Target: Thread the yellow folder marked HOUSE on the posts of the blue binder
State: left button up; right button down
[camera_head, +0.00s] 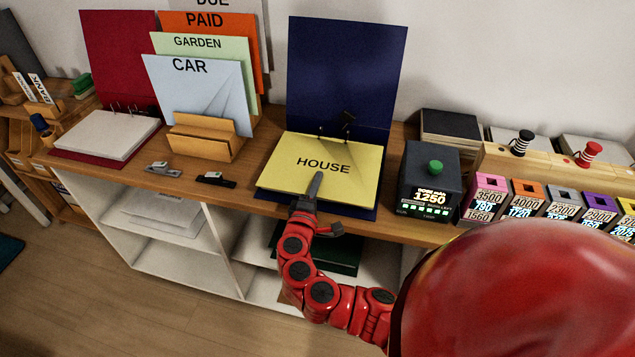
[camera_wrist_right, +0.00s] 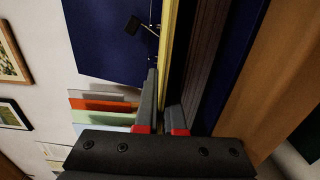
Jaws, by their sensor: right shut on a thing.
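The yellow folder marked HOUSE (camera_head: 300,182) lies level over the lower cover of the blue binder (camera_head: 345,70), whose other cover stands upright behind it. My right gripper (camera_head: 317,185) is shut on the folder's front edge. In the right wrist view its fingers (camera_wrist_right: 164,108) have the thin yellow edge of the folder (camera_wrist_right: 167,45) between them. The binder's posts (camera_head: 321,131) show at the folder's back edge, with a black clip-like part (camera_head: 346,118) above. I cannot tell whether the posts pass through the folder's holes. My left gripper is not in view.
A dark box with a green button (camera_head: 430,178) stands close right of the binder. A wooden file holder (camera_head: 205,140) with marked folders and a red binder (camera_head: 118,55) stand at left. Two small clips or punches (camera_head: 215,180) lie near the shelf's front edge.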

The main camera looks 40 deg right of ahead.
jog(key=shift+f, duration=0.1)
jog(key=c, duration=0.9)
grip_release()
jog(key=shift+c, duration=0.2)
jog(key=shift+f, duration=0.1)
jog(key=shift+s+a+f, duration=0.1)
jog(key=shift+f, duration=0.05)
jog(key=shift+s+a+f, duration=0.1)
jog(key=shift+s+a, duration=0.15)
jog(key=b+v, duration=0.2)
jog(key=v, duration=1.4)
jog(key=shift+s+a+r+b, duration=0.15)
jog(key=shift+a+r+b, duration=0.05)
jog(key=shift+r+b, duration=0.15)
